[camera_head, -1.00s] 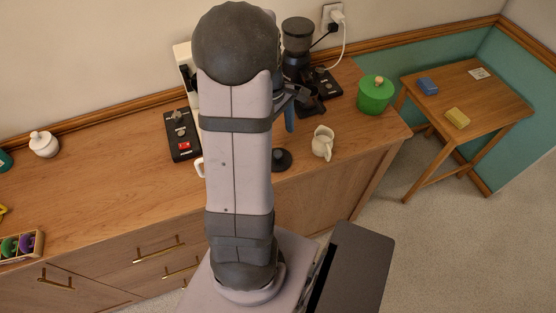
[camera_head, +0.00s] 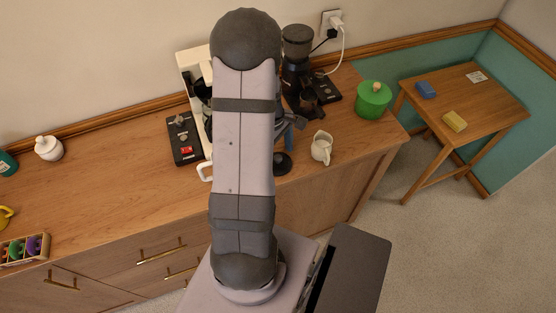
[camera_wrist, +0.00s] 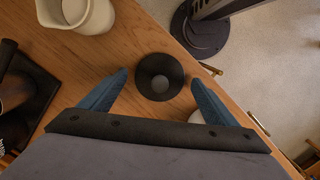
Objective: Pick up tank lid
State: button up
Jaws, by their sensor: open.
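A round black lid with a raised knob, which looks to be the tank lid (camera_wrist: 159,77), lies on the wooden counter; it also shows in the head view (camera_head: 283,164) beside my arm. My gripper (camera_wrist: 158,78) is open and empty. In the wrist view its two blue fingers stand to the left and right of the lid, with gaps on both sides. How far above the lid they are is hard to tell. In the head view my arm hides most of my gripper (camera_head: 289,143).
A cream pitcher (camera_head: 321,148) stands right of the lid, close by. A black grinder (camera_head: 298,60) and a green canister (camera_head: 373,100) are behind. A white mug (camera_head: 205,171) is partly hidden by my arm. The counter's front edge is near the lid.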

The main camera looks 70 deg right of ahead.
jog(key=shift+f, duration=0.45)
jog(key=c, duration=1)
jog(key=shift+r+b, duration=1.4)
jog(key=shift+r, duration=3.6)
